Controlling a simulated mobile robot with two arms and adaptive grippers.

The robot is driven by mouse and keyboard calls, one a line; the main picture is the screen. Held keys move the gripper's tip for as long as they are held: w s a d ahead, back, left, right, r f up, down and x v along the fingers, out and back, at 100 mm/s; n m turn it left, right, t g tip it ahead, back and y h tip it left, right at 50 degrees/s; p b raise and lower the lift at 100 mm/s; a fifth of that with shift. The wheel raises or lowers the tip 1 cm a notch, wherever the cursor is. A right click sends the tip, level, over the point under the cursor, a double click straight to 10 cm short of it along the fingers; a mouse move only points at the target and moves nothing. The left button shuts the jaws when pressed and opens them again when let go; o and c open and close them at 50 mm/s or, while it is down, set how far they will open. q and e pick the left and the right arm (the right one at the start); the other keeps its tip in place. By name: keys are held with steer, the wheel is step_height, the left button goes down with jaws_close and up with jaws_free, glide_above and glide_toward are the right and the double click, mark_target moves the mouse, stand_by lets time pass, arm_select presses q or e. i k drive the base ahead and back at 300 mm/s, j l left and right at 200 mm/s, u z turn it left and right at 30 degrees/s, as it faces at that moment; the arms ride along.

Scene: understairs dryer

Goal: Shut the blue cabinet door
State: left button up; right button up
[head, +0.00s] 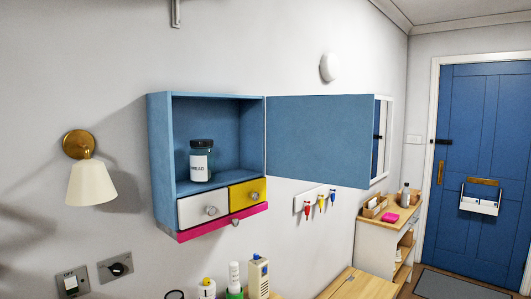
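The blue cabinet (157,150) hangs on the wall left of the middle of the head view. Its blue door (320,138) is hinged on the cabinet's right side and stands wide open, swung out to the right. A dark jar with a white label (201,163) stands on the shelf inside. Below the shelf are a white drawer (190,212) and a yellow drawer (240,196), with a pink strip (200,231) under them. Neither of my grippers shows in the head view.
A brass wall lamp with a white shade (91,184) is left of the cabinet. Bottles (235,278) stand below it. A key rack (310,203) hangs beneath the open door. A wooden top (358,285) and a small shelf unit (375,235) stand at right.

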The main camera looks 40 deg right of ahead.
mark_target(327, 138)
steer(key=l+u, duration=0.5)
steer(key=u, duration=0.2)
steer(key=l+u, duration=0.1)
steer(key=l, duration=0.4)
steer(key=k+l+u, duration=0.1)
steer(key=l, duration=0.4)
steer(key=k+l+u, duration=0.15)
steer(key=l, duration=0.35)
steer(key=l+u, duration=0.1)
steer(key=l, duration=0.4)
steer(key=k+l+u, duration=0.1)
steer(key=l, duration=0.35)
steer(key=k+l, duration=0.1)
steer(key=l, duration=0.25)
steer(key=k+l, duration=0.15)
steer(key=l, duration=0.25)
steer(key=k+l, duration=0.1)
steer(key=l, duration=0.25)
steer(key=k+l, duration=0.15)
steer(key=l, duration=0.2)
steer(key=k+l, duration=0.1)
steer(key=l, duration=0.3)
steer(key=k+l+z, duration=0.3)
steer(key=k, duration=0.2)
